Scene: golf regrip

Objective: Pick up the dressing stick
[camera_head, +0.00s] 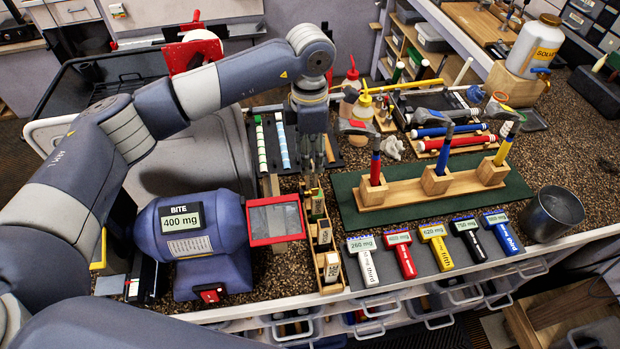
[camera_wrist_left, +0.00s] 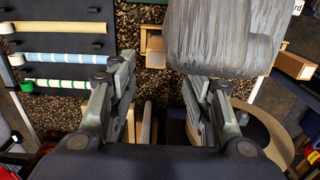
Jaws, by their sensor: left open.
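A narrow wooden rack (camera_head: 343,272) stands near the front edge of the bench in the head view. It holds upright labelled blocks, a far one (camera_head: 317,204), a middle one (camera_head: 324,235) and a near one (camera_head: 332,267). I cannot read which is the dressing stick. My left gripper (camera_head: 316,182) points down just above the far block. In the left wrist view my left gripper (camera_wrist_left: 160,112) is open, its fingers wide apart. A thin tan strip (camera_wrist_left: 147,122) shows between them; I cannot tell if it touches anything. My right gripper is out of view.
A red-framed tray (camera_head: 272,242) and a blue grinder-like machine (camera_head: 190,240) are left of the rack. A wooden hammer stand (camera_head: 405,190) sits on a green mat (camera_head: 515,190). A blurred grey block (camera_wrist_left: 225,40) looms close in the wrist view.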

